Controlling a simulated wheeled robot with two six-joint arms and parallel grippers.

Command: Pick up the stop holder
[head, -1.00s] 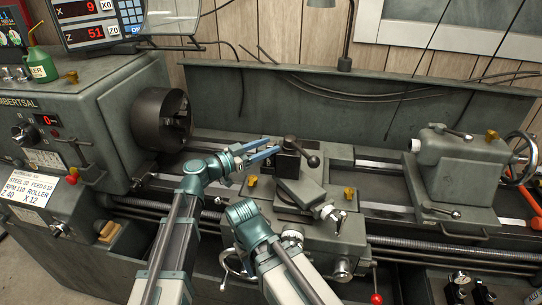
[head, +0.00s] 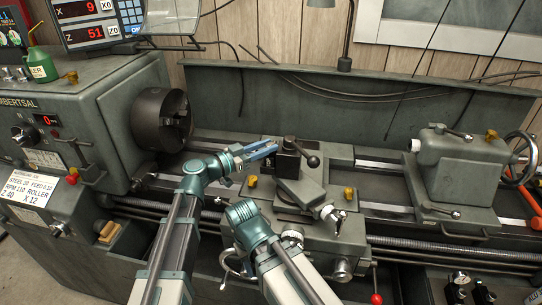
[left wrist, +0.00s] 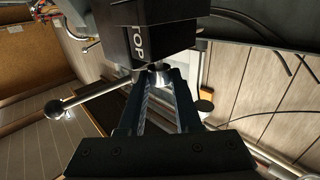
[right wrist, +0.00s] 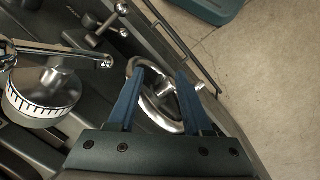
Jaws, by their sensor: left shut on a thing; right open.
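The stop holder is a dark block with white lettering reading "TOP" in the left wrist view (left wrist: 145,35). In the head view, a black block with a knob (head: 289,145) sits on the tool post; I cannot tell the holder apart from the post there. My left gripper (head: 274,151) reaches it from the left with its fingers together. In the left wrist view its fingertips (left wrist: 158,72) are shut at a bright metal part under the lettered block; the exact contact is partly hidden. My right gripper (right wrist: 161,73) is open and empty, with a handwheel behind its fingers.
The lathe chuck (head: 160,120) stands left of the tool post, and the tailstock (head: 455,165) stands to the right. A lever with a ball end (head: 312,161) sticks out right of the post. The handwheel (right wrist: 165,100) and a graduated dial (right wrist: 40,95) are close to my right gripper.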

